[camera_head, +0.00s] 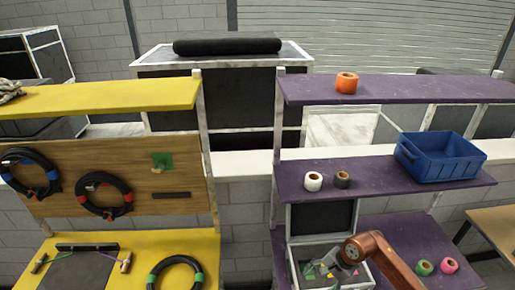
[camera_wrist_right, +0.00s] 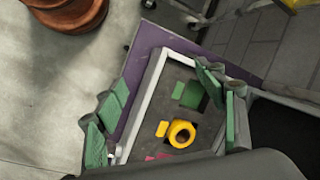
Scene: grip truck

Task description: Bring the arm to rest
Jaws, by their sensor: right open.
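My right arm (camera_head: 380,258), copper-coloured, comes in at the bottom right of the head view, in front of an open case (camera_head: 290,272) on the lower purple shelf. My right gripper (camera_wrist_right: 162,92) shows in the right wrist view with its green-padded fingers spread wide, empty, over the case. Inside the case are a yellow tape roll (camera_wrist_right: 181,133) and flat yellow, green and pink pieces. The head view does not show the right gripper clearly. My left arm and gripper are in neither view.
The middle purple shelf holds a blue crate (camera_head: 440,158), a white roll (camera_head: 313,181) and a dark roll (camera_head: 342,179). An orange roll (camera_head: 346,83) is on the top shelf (camera_head: 420,88). Green and pink rolls (camera_head: 448,265) lie right of the arm. Cable coils hang on the left panel.

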